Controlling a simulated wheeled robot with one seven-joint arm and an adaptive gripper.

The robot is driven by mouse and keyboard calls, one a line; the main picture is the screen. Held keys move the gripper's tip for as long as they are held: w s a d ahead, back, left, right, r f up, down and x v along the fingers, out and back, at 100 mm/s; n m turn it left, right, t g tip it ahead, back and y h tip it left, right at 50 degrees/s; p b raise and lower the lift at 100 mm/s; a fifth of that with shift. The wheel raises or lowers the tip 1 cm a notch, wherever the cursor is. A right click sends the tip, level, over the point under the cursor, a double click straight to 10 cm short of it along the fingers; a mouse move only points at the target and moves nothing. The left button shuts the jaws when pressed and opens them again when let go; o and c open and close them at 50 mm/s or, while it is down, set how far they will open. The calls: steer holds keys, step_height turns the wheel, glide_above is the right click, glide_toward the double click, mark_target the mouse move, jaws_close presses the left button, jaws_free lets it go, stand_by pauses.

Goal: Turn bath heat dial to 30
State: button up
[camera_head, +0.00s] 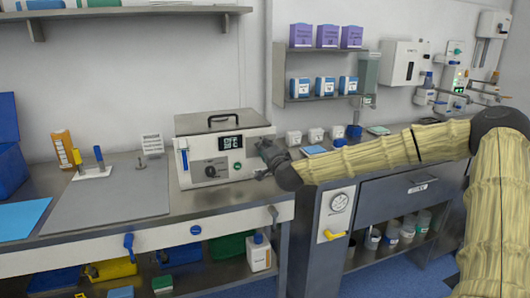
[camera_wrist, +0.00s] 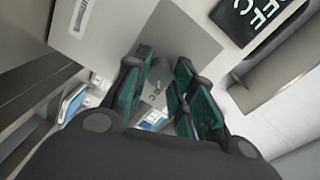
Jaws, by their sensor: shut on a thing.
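The bath (camera_head: 188,151) is a white box with a handled lid, standing on the bench in the head view. Its front has a dark display (camera_head: 230,142), which also shows, turned, at the upper right of the wrist view (camera_wrist: 262,14). A black round dial (camera_head: 210,171) sits on a grey plate below the display; its setting is too small to read.
A grey mat (camera_head: 110,195) lies on the bench left of the bath. Several small white boxes (camera_head: 294,138) stand behind my arm, right of the bath. A gauge (camera_head: 339,202) and a yellow handle (camera_head: 334,235) are on the cabinet front below my arm.

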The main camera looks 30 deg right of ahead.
steer(key=shift+f, duration=0.1)
steer(key=o, duration=1)
steer(key=shift+d, duration=0.15)
steer(key=shift+o, duration=0.2)
steer(key=shift+s, duration=0.15)
steer(key=v, duration=1.1)
steer(key=shift+s, duration=0.35)
steer(key=shift+a, duration=0.2)
